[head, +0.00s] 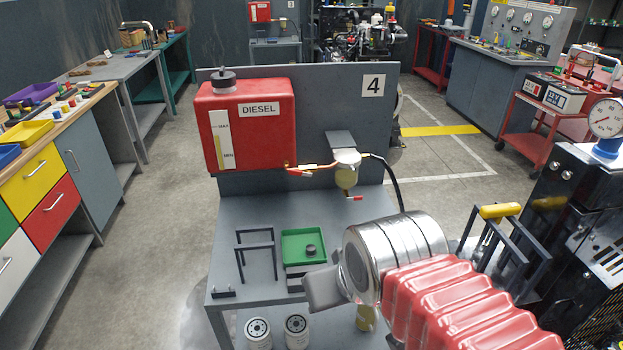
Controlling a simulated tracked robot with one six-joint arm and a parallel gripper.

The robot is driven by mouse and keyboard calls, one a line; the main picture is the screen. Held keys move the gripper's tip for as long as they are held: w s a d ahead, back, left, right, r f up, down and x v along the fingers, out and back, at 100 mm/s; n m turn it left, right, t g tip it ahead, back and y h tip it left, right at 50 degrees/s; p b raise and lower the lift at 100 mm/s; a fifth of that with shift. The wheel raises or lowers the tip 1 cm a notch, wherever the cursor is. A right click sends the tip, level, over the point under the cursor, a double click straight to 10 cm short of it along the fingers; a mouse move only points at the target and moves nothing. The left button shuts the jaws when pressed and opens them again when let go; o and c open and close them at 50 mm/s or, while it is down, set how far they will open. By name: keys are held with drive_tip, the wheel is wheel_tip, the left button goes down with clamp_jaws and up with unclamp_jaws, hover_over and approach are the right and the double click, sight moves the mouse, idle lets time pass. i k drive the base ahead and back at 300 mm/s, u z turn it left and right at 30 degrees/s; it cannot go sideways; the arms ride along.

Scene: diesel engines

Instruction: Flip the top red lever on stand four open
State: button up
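Stand four (315,110) is a grey bench with an upright back panel and a "4" plate (373,86). A red diesel tank (248,125) with a black cap is mounted on the panel. The top red lever (299,173) is small and sits on the copper fuel line just right of the tank's lower corner. A second red lever (354,198) is lower, under the filter bowl (346,172). My gripper (321,291) shows as a grey block at the lower middle, below and in front of the levers, apart from them. Its fingers are mostly hidden by my wrist.
A green tray (304,236) with a dark round part and a dark metal frame (255,250) stand on the bench top. A black hose (393,185) hangs right of the filter. White filters (258,333) are below. Open floor lies to the left.

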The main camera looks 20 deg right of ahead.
sight(296, 173)
drive_tip(key=z, duration=0.05)
drive_tip(key=k, duration=1.1)
drive_tip(key=u, duration=1.8)
drive_tip(key=i, duration=0.5)
